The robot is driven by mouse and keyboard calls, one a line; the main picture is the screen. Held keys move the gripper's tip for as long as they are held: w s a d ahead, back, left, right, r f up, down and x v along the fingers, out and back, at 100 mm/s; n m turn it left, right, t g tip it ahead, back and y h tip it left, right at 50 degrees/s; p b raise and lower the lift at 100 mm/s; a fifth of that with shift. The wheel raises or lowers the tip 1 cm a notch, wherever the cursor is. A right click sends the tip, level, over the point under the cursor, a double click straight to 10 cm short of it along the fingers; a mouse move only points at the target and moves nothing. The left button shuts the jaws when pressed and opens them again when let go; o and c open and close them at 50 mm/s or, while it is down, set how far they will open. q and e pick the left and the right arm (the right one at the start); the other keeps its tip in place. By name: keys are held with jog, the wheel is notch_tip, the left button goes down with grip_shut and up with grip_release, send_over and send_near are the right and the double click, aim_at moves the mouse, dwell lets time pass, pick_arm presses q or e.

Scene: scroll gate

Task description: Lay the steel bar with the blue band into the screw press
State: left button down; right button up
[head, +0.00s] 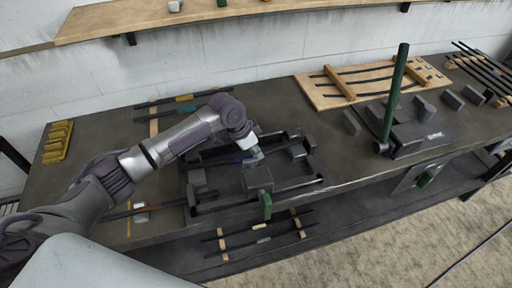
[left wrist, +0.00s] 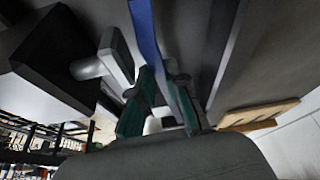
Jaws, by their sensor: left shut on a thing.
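The steel bar with the blue band (left wrist: 147,38) shows in the left wrist view, its blue part running up from between the fingers. My left gripper (head: 254,153) is shut on this bar, with green finger pads (left wrist: 158,105) on either side of it. In the head view the gripper is over the screw press (head: 258,178), a dark frame with blocks and a green handle (head: 265,206) at the table's front edge. The bar lies across the press's frame; I cannot tell whether it rests or hangs just above. My right gripper is not in view.
A bender with a tall green lever (head: 394,98) stands to the right. Behind it is a wooden rack (head: 318,93) with dark bars. More bars lie on wood at the back left. A yellow rack (head: 57,142) sits at the left end. A shelf (head: 200,12) runs along the wall.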

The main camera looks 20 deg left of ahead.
pick_arm(q)
jog(key=shift+w+r, duration=0.1)
jog(key=shift+r, duration=0.2)
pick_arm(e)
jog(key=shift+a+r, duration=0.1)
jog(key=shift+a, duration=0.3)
pick_arm(q)
jog(key=shift+w+a+r+p, duration=0.1)
jog(key=shift+r+p, duration=0.05)
jog(key=shift+p, duration=0.2)
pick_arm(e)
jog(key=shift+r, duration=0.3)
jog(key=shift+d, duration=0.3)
pick_arm(q)
jog(key=shift+s+f, duration=0.2)
jog(key=shift+f, duration=0.55)
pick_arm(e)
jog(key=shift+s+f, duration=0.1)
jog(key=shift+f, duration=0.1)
